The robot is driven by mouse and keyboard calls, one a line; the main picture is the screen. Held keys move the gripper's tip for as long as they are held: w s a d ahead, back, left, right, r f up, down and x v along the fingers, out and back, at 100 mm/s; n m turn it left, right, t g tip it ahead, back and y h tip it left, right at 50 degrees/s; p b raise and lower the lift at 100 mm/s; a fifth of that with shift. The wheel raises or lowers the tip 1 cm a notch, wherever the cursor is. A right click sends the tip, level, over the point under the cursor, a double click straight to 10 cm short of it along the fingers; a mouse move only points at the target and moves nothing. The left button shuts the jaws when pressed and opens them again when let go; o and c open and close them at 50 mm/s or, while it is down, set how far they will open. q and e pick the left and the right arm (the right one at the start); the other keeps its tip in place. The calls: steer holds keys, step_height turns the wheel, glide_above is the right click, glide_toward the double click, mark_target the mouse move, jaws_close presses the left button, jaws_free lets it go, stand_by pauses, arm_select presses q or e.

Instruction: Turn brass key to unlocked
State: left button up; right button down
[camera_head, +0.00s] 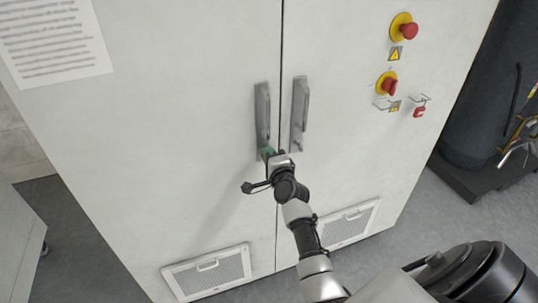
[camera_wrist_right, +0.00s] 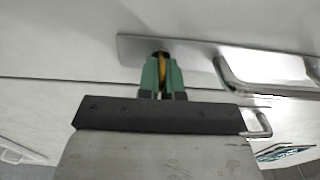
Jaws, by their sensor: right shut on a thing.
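The brass key (camera_wrist_right: 162,70) shows in the right wrist view as a thin yellow piece between my green fingertips, at the end of a metal handle plate (camera_wrist_right: 200,50). My right gripper (camera_head: 267,153) is shut on the key; its fingers also show in the right wrist view (camera_wrist_right: 162,78). In the head view the gripper is at the lower end of the left door handle (camera_head: 262,112), and the fingers hide the key there. How far the key is turned cannot be told. My left gripper is not in view.
The white cabinet (camera_head: 190,60) has two doors, with a second handle (camera_head: 299,110) just right of the first. Red knobs (camera_head: 408,31) sit at the upper right. Vent grilles (camera_head: 208,272) are low on the doors. A dark cylinder (camera_head: 480,110) stands at the right.

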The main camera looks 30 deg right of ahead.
stand_by(0.3)
steer(key=c, duration=1.3)
jaws_free()
steer(key=b+v, duration=0.1)
steer(key=v, duration=1)
steer(key=shift+w+d+f, duration=0.1)
